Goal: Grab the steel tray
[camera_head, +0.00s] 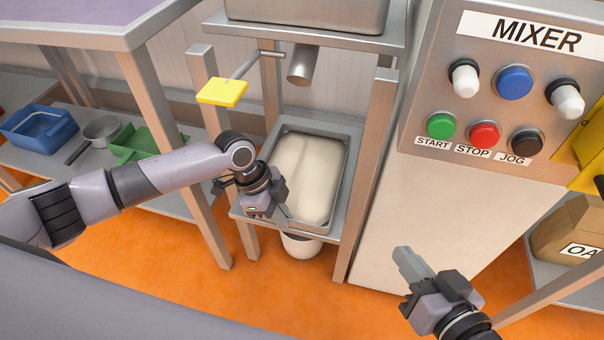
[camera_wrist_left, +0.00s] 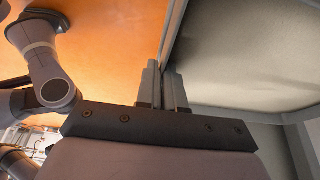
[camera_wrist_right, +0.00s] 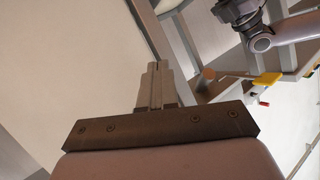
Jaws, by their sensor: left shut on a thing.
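The steel tray (camera_head: 349,163) sits on the low shelf of the steel stand and holds a pale, dough-like mass (camera_head: 308,175). My left gripper (camera_head: 286,208) is at the tray's near left side, shut on its rim. In the left wrist view its two fingers (camera_wrist_left: 166,85) straddle the tray's thin edge, and the tray (camera_wrist_left: 180,30) stretches to the right. My right gripper (camera_head: 408,264) is away from the tray, in front of the mixer cabinet. In the right wrist view its fingers (camera_wrist_right: 155,80) are together with nothing between them.
The mixer panel (camera_head: 510,95) stands to the right of the tray. A spout (camera_head: 303,65) and a yellow-ended lever (camera_head: 222,92) are above it. Stand posts (camera_head: 370,170) flank the tray. A white bucket (camera_head: 301,245) is below. Blue (camera_head: 40,128) and green bins are at left.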

